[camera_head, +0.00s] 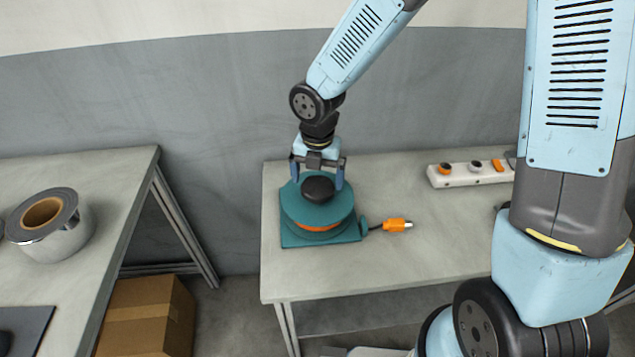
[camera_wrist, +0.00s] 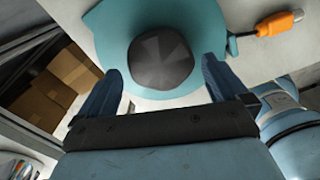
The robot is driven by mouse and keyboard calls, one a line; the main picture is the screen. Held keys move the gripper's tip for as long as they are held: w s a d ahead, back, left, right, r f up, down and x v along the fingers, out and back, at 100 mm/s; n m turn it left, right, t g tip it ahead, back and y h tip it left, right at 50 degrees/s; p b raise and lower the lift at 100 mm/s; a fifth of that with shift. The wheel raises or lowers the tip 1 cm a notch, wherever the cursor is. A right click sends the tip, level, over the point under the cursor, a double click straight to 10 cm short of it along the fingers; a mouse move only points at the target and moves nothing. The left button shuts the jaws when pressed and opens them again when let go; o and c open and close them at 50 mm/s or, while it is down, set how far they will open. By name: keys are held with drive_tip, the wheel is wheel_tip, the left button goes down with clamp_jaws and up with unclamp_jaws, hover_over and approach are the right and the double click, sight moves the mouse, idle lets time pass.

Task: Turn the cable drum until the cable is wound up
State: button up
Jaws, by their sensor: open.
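The teal cable drum (camera_head: 294,208) stands on a square teal base on the grey table, with a dark knob (camera_head: 318,187) on top. Orange cable (camera_head: 318,228) shows wound low on the drum. A short dark lead runs out at the right to an orange plug (camera_head: 397,225), which lies on the table close to the base. My gripper (camera_head: 318,176) is above the drum with its fingers apart, one on each side of the knob. In the wrist view the knob (camera_wrist: 160,58) lies between and beyond the open fingers; I cannot tell whether they touch it.
A white power strip (camera_head: 468,179) with orange and dark items lies at the back right of the table. A second table at the left holds a roll of silver tape (camera_head: 62,238). A cardboard box (camera_head: 150,315) stands on the floor between them.

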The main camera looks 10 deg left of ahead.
drive_tip(key=shift+f, duration=1.25)
drive_tip(key=c, duration=1.3)
drive_tip(key=shift+n, duration=0.5)
drive_tip(key=o, duration=1.3)
drive_tip(key=shift+r, duration=0.1)
wheel_tip(320, 180, up, 14)
drive_tip(key=shift+f, duration=0.2)
